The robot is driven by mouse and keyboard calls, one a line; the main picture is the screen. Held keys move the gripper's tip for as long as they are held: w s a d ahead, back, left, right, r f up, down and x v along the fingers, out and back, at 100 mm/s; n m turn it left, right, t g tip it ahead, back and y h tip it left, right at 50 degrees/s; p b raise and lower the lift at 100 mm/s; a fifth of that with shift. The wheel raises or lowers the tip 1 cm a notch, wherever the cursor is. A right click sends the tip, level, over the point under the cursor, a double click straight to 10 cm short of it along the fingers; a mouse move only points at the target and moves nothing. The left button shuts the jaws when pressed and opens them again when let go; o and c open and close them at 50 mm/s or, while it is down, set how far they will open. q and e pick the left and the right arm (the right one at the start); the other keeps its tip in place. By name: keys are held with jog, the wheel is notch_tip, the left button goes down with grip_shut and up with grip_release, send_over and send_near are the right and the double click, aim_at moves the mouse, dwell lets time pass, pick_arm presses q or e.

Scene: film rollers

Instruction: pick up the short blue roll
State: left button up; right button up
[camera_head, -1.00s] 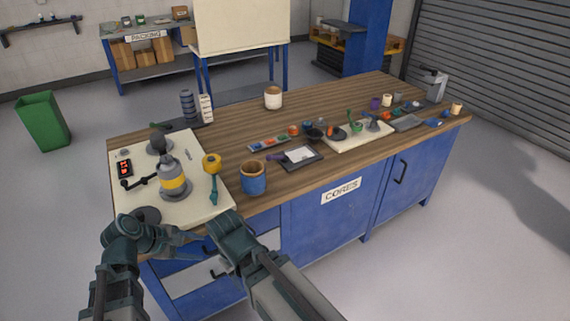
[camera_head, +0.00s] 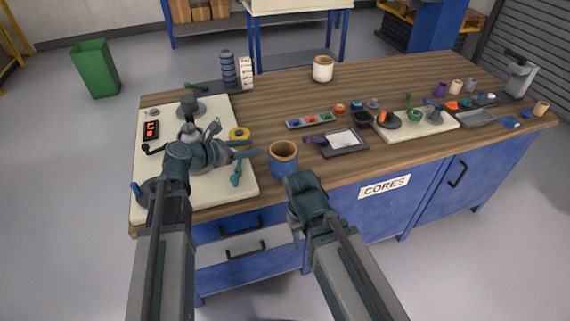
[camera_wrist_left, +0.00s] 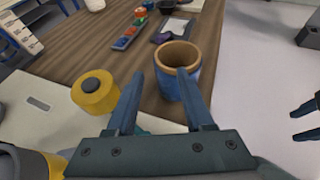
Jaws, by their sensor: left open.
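The short blue roll (camera_head: 284,161) stands upright on the wooden counter by the front edge, with its tan core open at the top. It also shows in the left wrist view (camera_wrist_left: 168,86), just beyond my left fingers. My left gripper (camera_head: 250,149) is open and empty above the pale board, to the left of the roll. In the left wrist view its fingers (camera_wrist_left: 160,77) point towards the roll, and the right finger overlaps it. My right gripper (camera_wrist_left: 303,123) shows at the right edge of that view, its fingers apart with nothing between them.
A yellow roll (camera_wrist_left: 95,92) stands to the left of my left fingers. The pale board (camera_head: 150,190) holds a machine partly hidden by my left arm. A dark tray (camera_head: 345,143) lies right of the blue roll. A white roll (camera_head: 323,70) stands further back.

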aim_at(273, 144)
pick_arm(q)
jog(key=b+x, duration=0.1)
jog(key=x, duration=0.2)
jog(key=b+x, duration=0.1)
jog(key=x, duration=0.1)
jog(key=b+x, duration=0.1)
jog(key=x, duration=0.2)
jog(key=shift+w+f, duration=0.35)
jog(key=shift+f, duration=0.1)
jog(key=shift+w+d, duration=0.15)
jog(key=shift+d, duration=0.05)
grip_shut()
dwell(1.0)
